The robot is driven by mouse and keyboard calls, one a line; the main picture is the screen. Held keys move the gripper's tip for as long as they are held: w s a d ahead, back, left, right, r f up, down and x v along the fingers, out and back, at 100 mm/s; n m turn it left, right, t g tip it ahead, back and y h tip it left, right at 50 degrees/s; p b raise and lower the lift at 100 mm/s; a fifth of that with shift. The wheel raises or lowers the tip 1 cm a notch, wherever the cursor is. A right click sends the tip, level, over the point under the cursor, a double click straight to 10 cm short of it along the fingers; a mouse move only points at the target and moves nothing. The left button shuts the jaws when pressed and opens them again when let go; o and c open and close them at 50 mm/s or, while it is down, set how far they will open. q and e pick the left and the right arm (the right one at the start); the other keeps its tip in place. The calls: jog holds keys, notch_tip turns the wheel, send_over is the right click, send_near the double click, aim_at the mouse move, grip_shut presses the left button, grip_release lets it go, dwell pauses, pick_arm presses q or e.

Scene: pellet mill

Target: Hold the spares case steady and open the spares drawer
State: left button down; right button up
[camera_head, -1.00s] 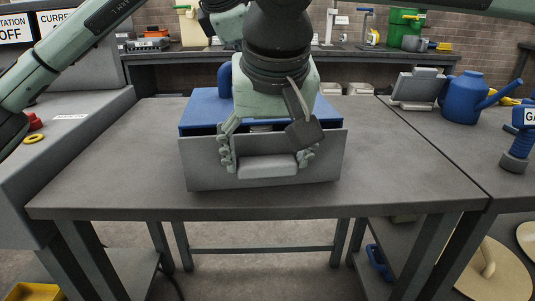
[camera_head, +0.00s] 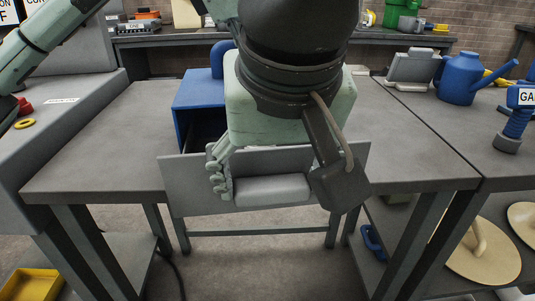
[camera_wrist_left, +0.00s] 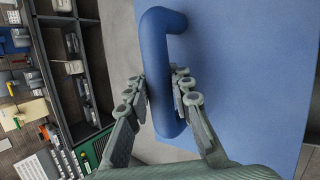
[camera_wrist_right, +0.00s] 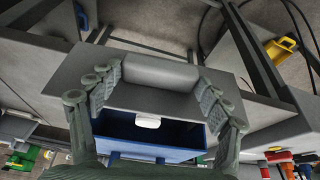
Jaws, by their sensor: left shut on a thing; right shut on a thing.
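The blue spares case (camera_head: 200,90) stands on the grey bench, with its blue loop handle (camera_wrist_left: 163,40) on top. My left gripper (camera_wrist_left: 163,82) is shut around that handle; it is mostly hidden in the head view. The grey drawer front (camera_head: 182,180) stands well out from the case, past the bench's front edge. My right gripper (camera_head: 275,182) is shut on the grey bar handle (camera_wrist_right: 160,72) of the drawer. The right wrist view shows the dark open drawer behind the front, with a small white object (camera_wrist_right: 147,122) there. My right arm hides much of the case.
A blue watering can (camera_head: 462,78) and a grey stand-like device (camera_head: 410,70) are on the right. A grey machine housing (camera_head: 60,110) with a red knob is at the left. The bench top (camera_head: 410,140) right of the case is bare.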

jog(key=o, duration=1.7)
jog(key=v, duration=1.2)
jog(key=shift+r, duration=0.1)
pick_arm(q)
jog(key=c, duration=1.3)
grip_release()
jog(key=shift+o, duration=0.2)
jog(key=shift+r, duration=0.1)
